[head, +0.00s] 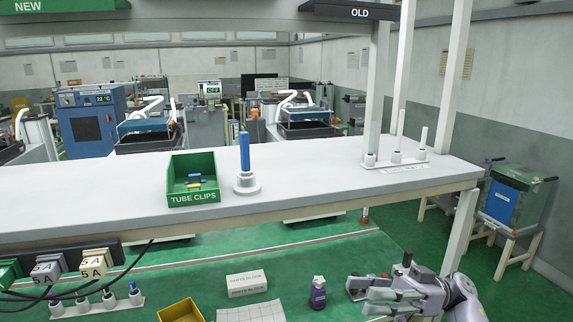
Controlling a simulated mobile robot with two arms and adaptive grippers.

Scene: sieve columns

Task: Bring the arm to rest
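My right gripper (358,295) is low at the right of the head view, with its arm coming in from the lower right corner. My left gripper is not in the head view.
A white bench (310,180) spans the view, carrying a green TUBE CLIPS bin (193,197), a blue column (244,152) in a white base and white columns at right. Below are a white box (247,284), a yellow tray (180,311) and labelled plugs (92,264) with black cables.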

